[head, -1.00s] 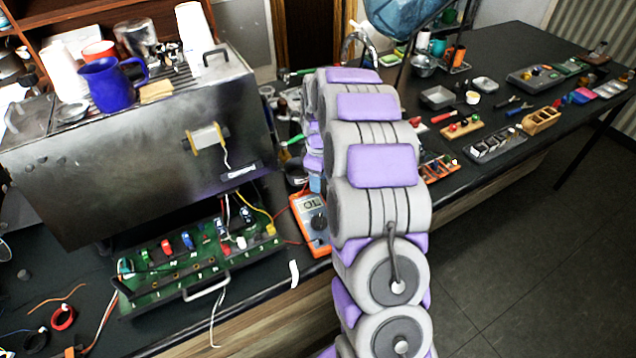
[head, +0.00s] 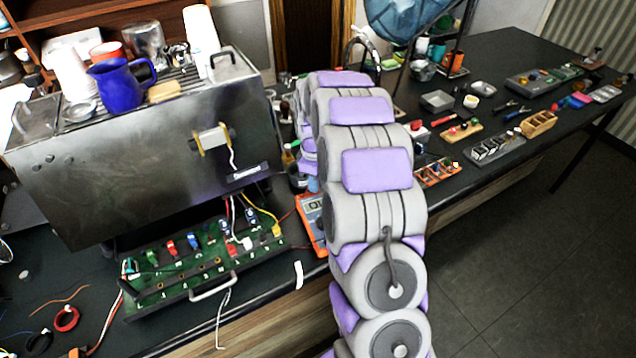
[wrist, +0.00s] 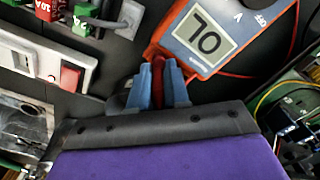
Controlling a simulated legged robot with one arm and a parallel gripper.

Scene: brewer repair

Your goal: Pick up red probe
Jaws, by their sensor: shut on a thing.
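In the wrist view, my gripper (wrist: 157,88) has its two blue-grey fingers closed around the red probe (wrist: 160,68). Only a short red piece of the probe shows between the fingers. The orange multimeter (wrist: 207,40) lies just beyond, to the right of the fingertips, and its display seems to read 70, or upside-down digits. A red lead runs near it. In the head view the multimeter (head: 309,212) is partly covered by my arm. The gripper and the probe are hidden behind my arm there.
A steel brewer (head: 130,150) stands at the left with a blue jug (head: 117,90) on top. A green circuit board (head: 190,268) with a handle and wires sits in front of it. Trays and small parts lie on the dark bench (head: 500,65) to the right.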

